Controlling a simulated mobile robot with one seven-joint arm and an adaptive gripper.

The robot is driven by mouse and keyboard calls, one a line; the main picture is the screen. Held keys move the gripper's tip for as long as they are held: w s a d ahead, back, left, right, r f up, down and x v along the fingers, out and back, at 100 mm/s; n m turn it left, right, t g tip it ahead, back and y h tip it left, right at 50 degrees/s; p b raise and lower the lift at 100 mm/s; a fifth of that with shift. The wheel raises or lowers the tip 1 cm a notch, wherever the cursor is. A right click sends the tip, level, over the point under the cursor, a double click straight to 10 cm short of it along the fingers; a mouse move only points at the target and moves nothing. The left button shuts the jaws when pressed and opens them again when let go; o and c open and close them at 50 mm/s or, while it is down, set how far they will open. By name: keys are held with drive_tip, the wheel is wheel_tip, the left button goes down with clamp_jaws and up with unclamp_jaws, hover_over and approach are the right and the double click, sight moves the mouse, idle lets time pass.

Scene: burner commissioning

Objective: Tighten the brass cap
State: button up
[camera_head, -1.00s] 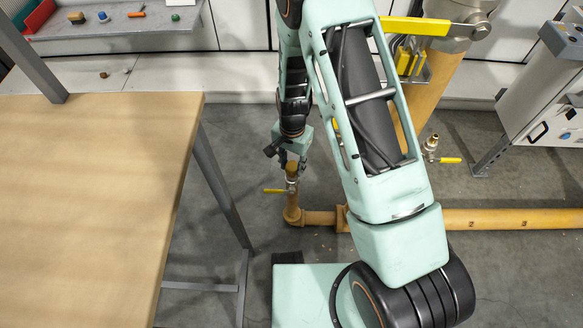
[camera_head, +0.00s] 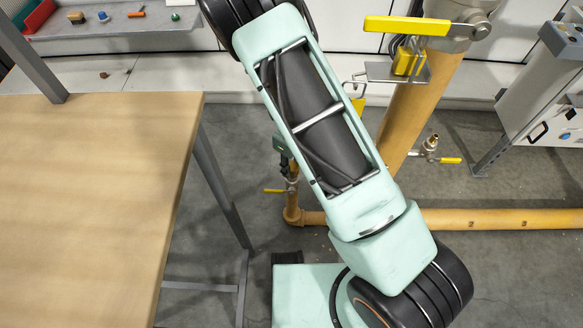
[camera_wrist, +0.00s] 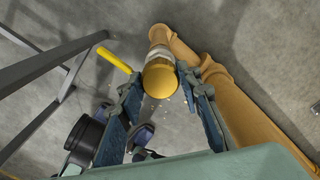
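The brass cap (camera_wrist: 159,79) is a rounded yellow-brown end on top of the valve on a short upright pipe. In the wrist view it sits between the two fingertips of my gripper (camera_wrist: 160,74). The fingers are apart, one on each side, with narrow gaps to the cap; I see no clear contact. The valve's yellow handle (camera_wrist: 115,60) points up and left in that view, and it also shows in the head view (camera_head: 274,190).
The orange-brown pipe (camera_head: 480,219) runs along the floor to the right. Another valve fitting (camera_head: 431,146) stands at right, near a thick pipe (camera_head: 405,120) with a large yellow lever (camera_head: 405,26). A wooden table (camera_head: 90,200) fills the left. Floor between is bare.

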sight(292, 166)
drive_tip(key=o, duration=0.3)
drive_tip(key=shift+r, duration=0.1)
wheel_tip(292, 166, up, 5)
drive_tip(key=p, duration=0.5)
wheel_tip(292, 166, up, 12)
drive_tip(key=shift+f, duration=0.1)
idle(0.6)
